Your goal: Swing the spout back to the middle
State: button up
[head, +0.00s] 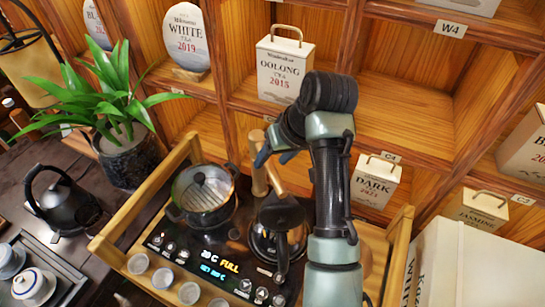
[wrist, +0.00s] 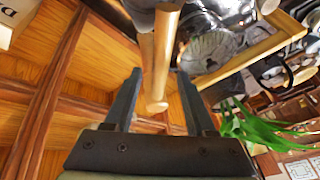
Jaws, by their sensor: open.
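The wooden spout (head: 274,179) shows in the head view at the back of the tea tray, beside a short wooden post (head: 258,178). It points toward the tray's front right, near the dark-handled kettle (head: 281,213). My gripper (head: 275,157) is just above and behind it, partly hidden by my arm. In the wrist view my gripper (wrist: 158,74) is open, one finger on each side of the pale spout (wrist: 166,45). The spout's round end shows between the fingers. I cannot tell whether a finger touches it.
A lidded glass pot (head: 204,195) stands left of the spout. The wooden tray rail (head: 190,150) and shelves with tea boxes, such as Oolong (head: 284,72) and Dark (head: 376,184), are close behind. A potted plant (head: 125,150) stands farther left.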

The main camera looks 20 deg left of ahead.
jog(key=shift+a+f, duration=0.2)
jog(key=shift+f, duration=0.2)
grip_shut()
jog(key=shift+w, duration=0.1)
dwell(1.1)
